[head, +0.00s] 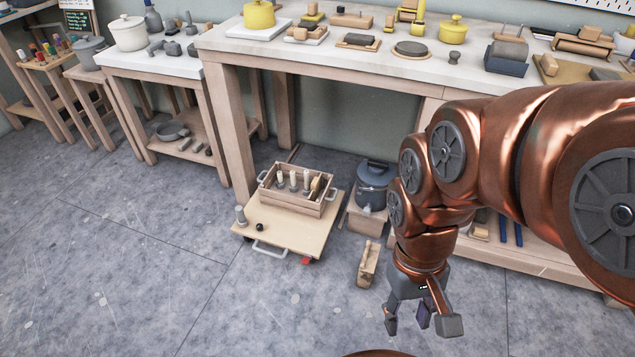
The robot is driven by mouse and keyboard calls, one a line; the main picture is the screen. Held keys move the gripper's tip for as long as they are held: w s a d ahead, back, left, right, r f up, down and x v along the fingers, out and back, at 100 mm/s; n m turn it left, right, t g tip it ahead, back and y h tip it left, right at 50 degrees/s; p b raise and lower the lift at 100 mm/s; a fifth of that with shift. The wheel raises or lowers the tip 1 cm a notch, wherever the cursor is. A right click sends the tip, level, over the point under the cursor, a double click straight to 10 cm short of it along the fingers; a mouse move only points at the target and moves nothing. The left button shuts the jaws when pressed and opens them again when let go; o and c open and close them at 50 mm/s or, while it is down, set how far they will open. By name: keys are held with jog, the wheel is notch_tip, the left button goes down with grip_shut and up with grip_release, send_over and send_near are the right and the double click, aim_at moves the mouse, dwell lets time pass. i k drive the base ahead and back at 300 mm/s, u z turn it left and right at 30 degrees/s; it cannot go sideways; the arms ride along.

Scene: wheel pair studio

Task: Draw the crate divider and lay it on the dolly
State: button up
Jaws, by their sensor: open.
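The low dolly (285,232) stands on the floor below the long workbench. It has a pale flat deck, grey handles and a red part at its front corner. The wooden crate (292,205) sits on the back part of the deck. Several pale-topped upright items stand in it, with a brown-and-tan piece at its right end. I cannot tell which part inside is the divider. A small grey bottle-like item (241,216) and a dark knob (260,227) are on the deck's left side. My gripper (420,322) is open and empty, pointing down, to the right of the dolly and apart from it.
A wooden block-like holder (368,264) stands on the floor between the dolly and my gripper. A dark lidded pot (374,184) is behind it on a low stand. The long workbench (330,66) overhangs the back. The floor at the left front is clear.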

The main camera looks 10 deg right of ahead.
aim_at(294, 232)
jog(key=u, duration=0.1)
jog(key=k, duration=0.35)
jog(key=z, duration=0.45)
jog(key=i, duration=0.65)
jog(key=u, duration=0.8)
jog(key=i, duration=0.6)
jog(key=u, duration=0.65)
jog(key=i, duration=0.5)
